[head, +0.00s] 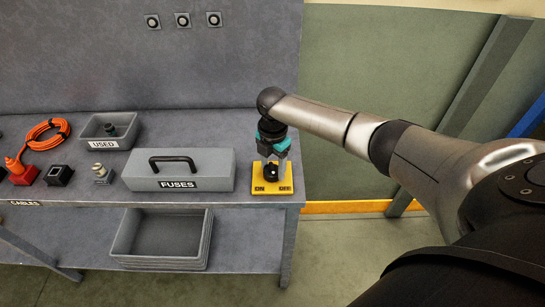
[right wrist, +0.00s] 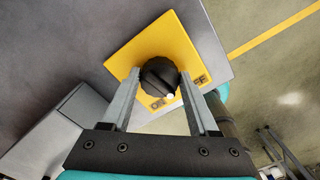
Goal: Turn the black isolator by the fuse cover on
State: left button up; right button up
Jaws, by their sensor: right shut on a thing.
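The black isolator knob (head: 270,172) sits on a yellow plate (head: 287,183) at the right end of the bench. The plate reads ON at the left and OFF at the right. My right gripper (head: 271,163) comes down on the knob from above. In the right wrist view the fingers of the gripper (right wrist: 160,75) are shut on the knob (right wrist: 158,72), one on each side. A white mark on the knob's rim lies between the two labels, closer to the left one. The grey fuse cover (head: 206,161), marked FUSES, has a black handle and stands left of the plate. My left gripper is not in view.
A grey USED tray (head: 84,131) holds a dark part. An orange cable (head: 43,131), a red connector (head: 25,175) and small parts lie at the left. Grey trays (head: 160,240) are stacked on the lower shelf. The bench ends just right of the plate.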

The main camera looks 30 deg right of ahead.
aim_at(273, 167)
jog(key=m+p, duration=0.4)
jog(key=m, duration=0.1)
jog(key=shift+s+r+m, duration=0.1)
jog(key=shift+m, duration=0.2)
jog(key=m+p, duration=0.1)
jog(key=m, duration=0.2)
jog(key=shift+p, duration=0.4)
jog(key=shift+m+p, duration=0.5)
jog(key=shift+m, duration=0.7)
jog(key=o, duration=1.4)
jog(key=shift+r, duration=0.35)
notch_tip(273, 167, up, 14)
jog(key=shift+r+p, duration=0.2)
jog(key=shift+p, duration=0.9)
